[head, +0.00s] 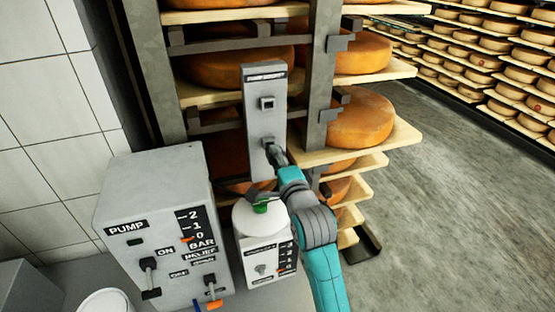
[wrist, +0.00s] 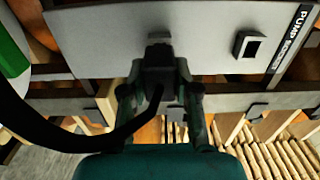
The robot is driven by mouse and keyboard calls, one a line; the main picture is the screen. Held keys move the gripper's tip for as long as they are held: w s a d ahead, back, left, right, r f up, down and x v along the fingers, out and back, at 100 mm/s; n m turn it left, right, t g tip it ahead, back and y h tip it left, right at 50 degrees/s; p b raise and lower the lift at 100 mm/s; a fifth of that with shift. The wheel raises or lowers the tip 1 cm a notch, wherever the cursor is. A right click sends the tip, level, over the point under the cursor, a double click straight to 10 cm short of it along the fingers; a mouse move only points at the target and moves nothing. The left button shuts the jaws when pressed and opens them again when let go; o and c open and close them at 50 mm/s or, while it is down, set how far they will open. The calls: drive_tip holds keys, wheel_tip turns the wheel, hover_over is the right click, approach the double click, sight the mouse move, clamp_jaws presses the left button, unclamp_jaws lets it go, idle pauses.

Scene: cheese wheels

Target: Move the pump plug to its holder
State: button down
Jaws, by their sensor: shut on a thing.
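A grey upright panel (head: 262,125) labelled as the pump socket stands in front of the cheese rack. An empty square socket (head: 267,103) is in its upper part; it also shows at right in the wrist view (wrist: 249,46). My gripper (head: 276,153) is at a lower fitting on the panel, below that socket. In the wrist view my gripper (wrist: 160,92) is shut on the dark pump plug (wrist: 158,66), whose black cable (wrist: 75,142) curves off left. The plug's front is at the panel face by the lower fitting; I cannot tell whether it is seated.
A grey pump box (head: 160,245) with switches stands at left. A white container (head: 262,222) with a green-topped part and a small dial box (head: 268,262) are beside my arm. Shelves of cheese wheels (head: 355,118) lie close behind and right of the panel. Floor at right is clear.

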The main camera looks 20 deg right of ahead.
drive_tip(key=shift+w, duration=1.15)
drive_tip(key=c, duration=0.8)
unclamp_jaws()
drive_tip(key=s, duration=1.2)
